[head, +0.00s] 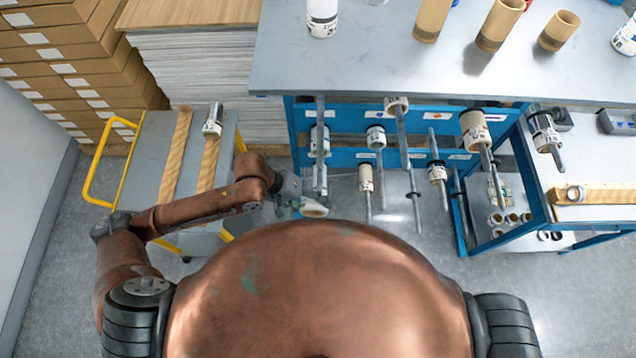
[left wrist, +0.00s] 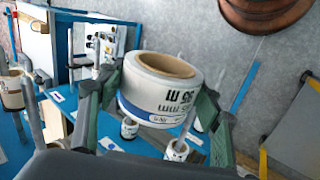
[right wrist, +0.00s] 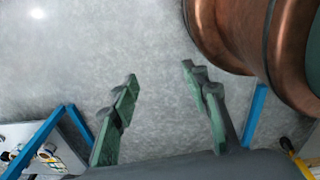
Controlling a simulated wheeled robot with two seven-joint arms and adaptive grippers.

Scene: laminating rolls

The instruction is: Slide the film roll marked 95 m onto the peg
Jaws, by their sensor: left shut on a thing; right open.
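The film roll (left wrist: 165,88) is white with a brown core and a blue band. It reads 95 m upside down in the left wrist view. My left gripper (head: 303,202) is shut on it, with one finger on each side. Several grey pegs stick out of the rack, most carrying rolls; one long peg (head: 321,178) is close to the held roll. I cannot tell which peg is meant. My right gripper (right wrist: 160,85) is open and empty above the floor.
The grey tabletop (head: 360,65) holds several rolls and brown tubes at the back. A yellow-handled cart (head: 150,150) stands left, near stacked boxes (head: 70,60). A blue-framed side table (head: 590,165) stands right.

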